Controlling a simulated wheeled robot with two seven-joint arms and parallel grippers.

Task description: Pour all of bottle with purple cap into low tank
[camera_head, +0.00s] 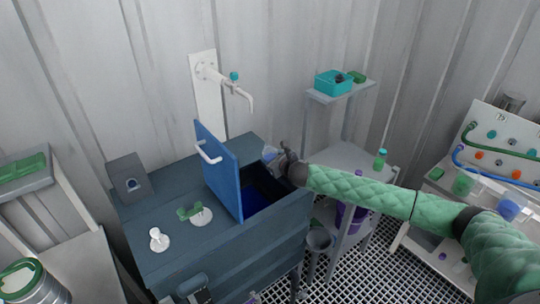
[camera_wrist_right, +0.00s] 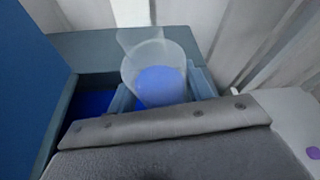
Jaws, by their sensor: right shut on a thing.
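The low tank (camera_head: 165,225) is a dark blue-grey box with its blue lid (camera_head: 217,170) standing open. Dark blue liquid (camera_head: 262,192) shows inside the opening. My right gripper (camera_head: 277,160) is at the far right of the opening, shut on a translucent bottle (camera_head: 269,152). In the right wrist view the bottle (camera_wrist_right: 155,80) sits between the fingers, uncapped, with blue liquid in it; its exact tilt is hard to tell. A small purple disc, perhaps the cap (camera_wrist_right: 313,153), lies on a pale surface at right. My left gripper is out of view.
A grey shelf stand (camera_head: 345,160) right of the tank carries a green-capped bottle (camera_head: 380,159) and, above, a teal box (camera_head: 333,83). A wall tap (camera_head: 235,88) is behind the lid.

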